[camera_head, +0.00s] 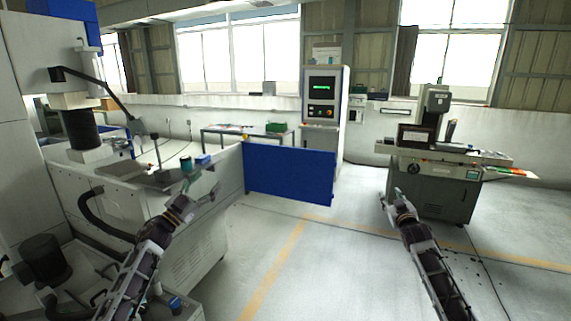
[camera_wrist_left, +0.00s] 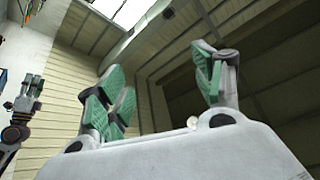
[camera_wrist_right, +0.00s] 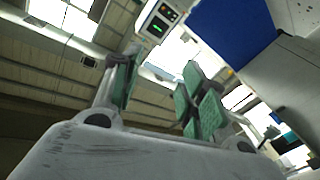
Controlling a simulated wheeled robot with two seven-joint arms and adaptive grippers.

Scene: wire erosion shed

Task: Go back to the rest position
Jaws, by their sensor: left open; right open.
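My left gripper (camera_head: 200,192) is raised in front of the white machine at the left of the head view. Its green-padded fingers are apart and empty in the left wrist view (camera_wrist_left: 163,88). My right gripper (camera_head: 394,202) is raised over the floor, before the grey-green machine. Its green-padded fingers are apart with nothing between them in the right wrist view (camera_wrist_right: 158,90). My right gripper also shows at the left edge of the left wrist view (camera_wrist_left: 30,92).
The white machine (camera_head: 190,255) stands close by my left arm, with a blue panel (camera_head: 290,173) extending from it. A control cabinet (camera_head: 323,105) stands behind. The grey-green machine (camera_head: 437,195) is at the right. The floor (camera_head: 340,270) between my arms is clear.

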